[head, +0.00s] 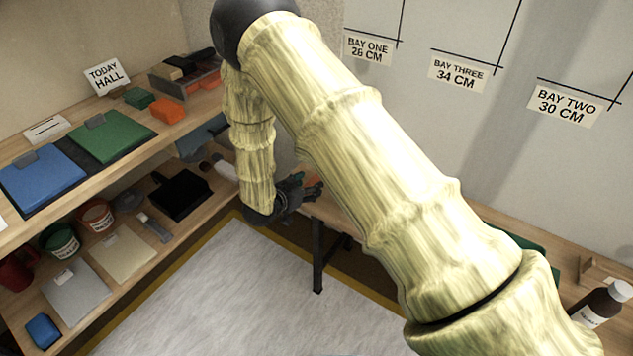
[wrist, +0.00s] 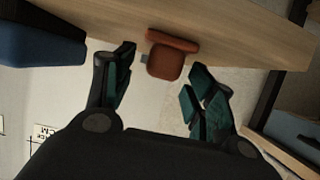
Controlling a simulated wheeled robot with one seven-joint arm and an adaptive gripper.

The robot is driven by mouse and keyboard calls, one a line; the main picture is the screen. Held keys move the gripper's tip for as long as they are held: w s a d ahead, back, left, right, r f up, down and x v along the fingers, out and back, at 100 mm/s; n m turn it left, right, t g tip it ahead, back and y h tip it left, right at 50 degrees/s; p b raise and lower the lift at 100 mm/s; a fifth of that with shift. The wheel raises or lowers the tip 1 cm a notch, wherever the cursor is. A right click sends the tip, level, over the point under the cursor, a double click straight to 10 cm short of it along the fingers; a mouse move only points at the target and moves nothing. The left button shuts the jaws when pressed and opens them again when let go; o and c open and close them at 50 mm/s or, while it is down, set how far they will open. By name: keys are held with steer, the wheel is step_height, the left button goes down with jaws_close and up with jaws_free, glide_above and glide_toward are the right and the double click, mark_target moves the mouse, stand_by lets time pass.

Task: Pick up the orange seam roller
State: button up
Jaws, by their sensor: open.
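An orange-brown object (wrist: 168,62), which looks like the orange seam roller, lies at the edge of a wooden surface in the wrist view. It has a thin bar-like end and a wider rounded block, with a small grey bit at its left. In the head view a bit of orange (head: 313,187) shows just beside my gripper (head: 298,184); the rest is hidden. In the wrist view my gripper (wrist: 162,66) is open, with its dark green-padded fingers either side of the object. I see no clear contact; the gap in depth is hard to tell.
A wooden bench (head: 345,222) runs along the back wall. Shelves at left hold an orange block (head: 168,110), green and blue pads, tubs and a black tray (head: 180,194). A dark blue object (wrist: 40,36) is near my gripper. A brown bottle (head: 601,304) stands at right.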

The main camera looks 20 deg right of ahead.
steer(key=x, duration=0.2)
steer(key=shift+w+d+f, duration=0.1)
steer(key=shift+w+d, duration=0.05)
steer(key=shift+d, duration=0.05)
steer(key=c, duration=1.1)
steer(key=shift+r, duration=0.55)
steer(key=r, duration=0.2)
steer(key=shift+s+a+r, duration=0.3)
steer(key=shift+s+a, duration=0.05)
steer(key=s+a+r, duration=0.1)
steer(key=s+a, duration=0.8)
steer(key=s, duration=0.2)
steer(key=shift+s+a+r, duration=0.2)
steer(key=shift+s+a, duration=0.05)
steer(key=shift+a, duration=0.1)
